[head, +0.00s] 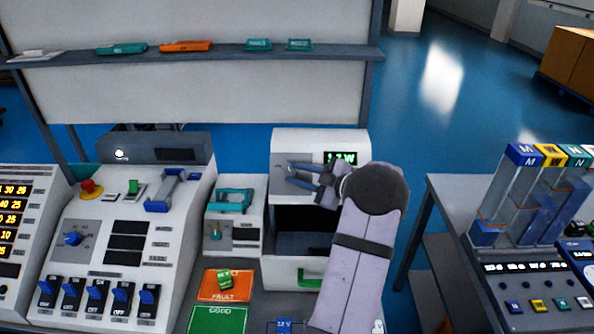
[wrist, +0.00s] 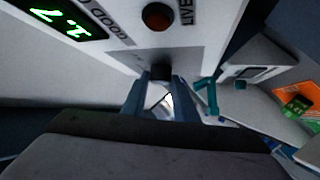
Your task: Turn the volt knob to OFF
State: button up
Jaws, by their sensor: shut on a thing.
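A white tester box (head: 300,141) stands at the centre of the head view with a lit green display (head: 340,158). In the head view the fingers hide the knob. Its label and pointer position cannot be read.
A red-brown lamp (wrist: 157,17) sits close to the knob. An open dark bay with a drawer (head: 283,276) is below the tester. A small box with a teal handle (head: 235,198) stands left. A console with a blue knob (head: 73,239) and several switches stands further left.

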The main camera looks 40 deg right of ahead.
jog(key=n+g+p, duration=0.1)
jog(key=n+g+y+p, duration=0.1)
jog(key=n+p, duration=0.1)
jog(key=r+n+g+y+p, duration=0.1)
jog(key=shift+w+d+r+p, duration=0.1)
jog(key=shift+w+d+p, duration=0.15)
jog(key=shift+p, duration=0.15)
jog(key=shift+w+d+n+g+y+p, duration=0.1)
jog(key=shift+n+g+y+p, duration=0.4)
jog(key=shift+n+g+p, duration=0.8)
jog(key=o, duration=1.1)
jog(key=shift+c, duration=0.2)
jog(key=b+v, duration=0.2)
jog(key=v, duration=0.5)
jog(key=shift+b, duration=0.3)
